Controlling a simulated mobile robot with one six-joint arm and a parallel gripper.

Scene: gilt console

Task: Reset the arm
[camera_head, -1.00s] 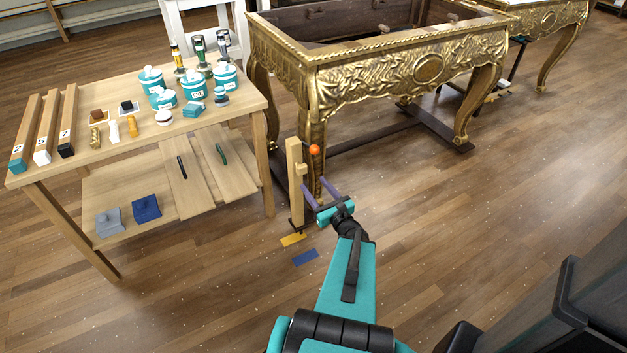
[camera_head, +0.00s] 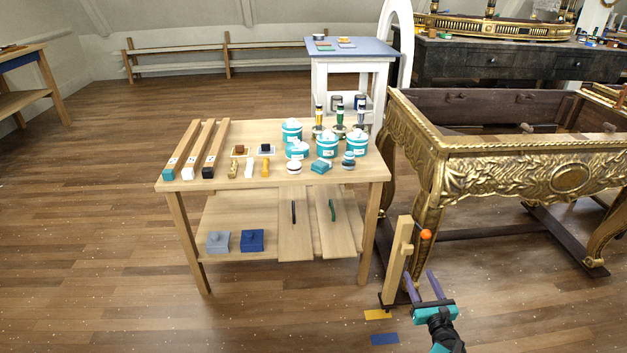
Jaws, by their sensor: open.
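My gripper (camera_head: 423,287) is at the lower right of the head view, with its two purple fingers apart and nothing between them. It is low, just in front of a wooden post (camera_head: 397,262) that stands upright on a dark foot. An orange ball (camera_head: 425,234) shows above the fingers, beside the post and in front of the gilt console's leg. I cannot tell whether a finger touches the post. Most of my arm is below the picture.
The gilt console (camera_head: 530,172) stands at the right. A wooden workbench (camera_head: 325,187) with jars, brushes and long bars stands to the left, with blocks on its lower shelf. A yellow patch (camera_head: 377,314) and a blue patch (camera_head: 384,339) lie on the floor. Floor at far left is clear.

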